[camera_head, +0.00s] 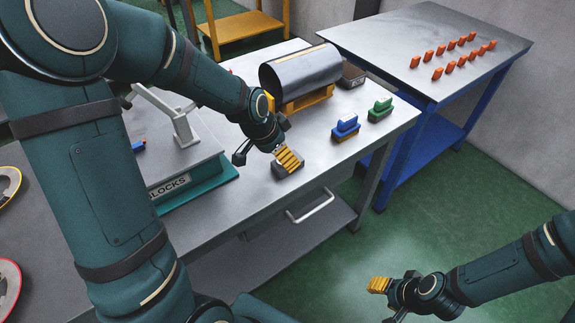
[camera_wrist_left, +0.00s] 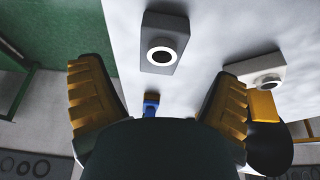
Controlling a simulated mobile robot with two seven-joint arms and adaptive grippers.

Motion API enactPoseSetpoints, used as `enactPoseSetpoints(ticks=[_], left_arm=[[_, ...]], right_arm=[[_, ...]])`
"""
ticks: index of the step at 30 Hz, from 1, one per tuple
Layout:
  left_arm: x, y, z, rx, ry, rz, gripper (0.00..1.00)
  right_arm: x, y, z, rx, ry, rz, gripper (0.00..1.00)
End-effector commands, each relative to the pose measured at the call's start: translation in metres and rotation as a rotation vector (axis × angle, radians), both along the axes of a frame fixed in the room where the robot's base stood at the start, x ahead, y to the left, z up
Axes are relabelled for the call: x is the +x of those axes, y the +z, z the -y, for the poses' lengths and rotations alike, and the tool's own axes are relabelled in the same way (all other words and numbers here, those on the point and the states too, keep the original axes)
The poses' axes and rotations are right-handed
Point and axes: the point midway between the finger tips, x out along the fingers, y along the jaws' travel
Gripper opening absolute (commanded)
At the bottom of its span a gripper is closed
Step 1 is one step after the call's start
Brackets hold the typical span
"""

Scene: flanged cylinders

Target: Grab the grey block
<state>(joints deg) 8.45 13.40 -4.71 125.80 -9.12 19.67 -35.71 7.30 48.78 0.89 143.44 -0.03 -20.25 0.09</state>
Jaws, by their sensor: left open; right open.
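The grey block (camera_head: 286,170) sits on the metal workbench, largely hidden by my left gripper (camera_head: 289,157). In the left wrist view the dark grey block (camera_wrist_left: 160,32) has a pale ring on top and lies between the lines of my open left fingers (camera_wrist_left: 160,75), toward the tips. Nothing is held, and I cannot tell whether the fingers touch it. A lighter grey block (camera_wrist_left: 243,70) with a ring shows right of the right finger in that view. My right gripper (camera_head: 379,285) is open and empty above the floor, away from the bench.
A blue block (camera_head: 345,127) and a green block (camera_head: 381,109) stand to the right on the bench. A dark cylinder (camera_head: 300,72) on a yellow stand is behind. A box marked BLOCKS (camera_head: 205,177) lies left. A second table (camera_head: 400,35) carries several orange pieces.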

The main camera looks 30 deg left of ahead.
Motion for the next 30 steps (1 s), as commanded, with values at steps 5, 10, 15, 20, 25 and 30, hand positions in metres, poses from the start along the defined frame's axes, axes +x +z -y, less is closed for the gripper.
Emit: enactPoseSetpoints(ticks=[5,10,15,20,25,30], left_arm=[[0.004,-0.011,0.002,0.0,0.0,-0.001,0.89],[0.014,-0.034,0.006,0.0,-0.001,-0.001,0.89],[0.02,-0.05,0.01,0.0,0.0,-0.001,0.89],[0.022,-0.052,0.01,0.0,0.0,0.001,0.89],[0.022,-0.051,0.01,0.0,0.0,0.001,0.78],[0.022,-0.051,0.01,0.0,0.0,0.001,0.18]], right_arm=[[0.001,-0.003,0.0,0.0,-0.001,0.002,0.47],[0.002,-0.012,0.0,-0.001,-0.001,0.006,0.47],[0.003,-0.016,0.0,-0.001,-0.002,0.008,0.47],[0.004,-0.016,0.0,-0.001,-0.002,0.009,0.47],[0.003,-0.016,0.0,-0.001,-0.002,0.009,0.47],[0.003,-0.016,0.0,-0.001,-0.002,0.009,0.47]])
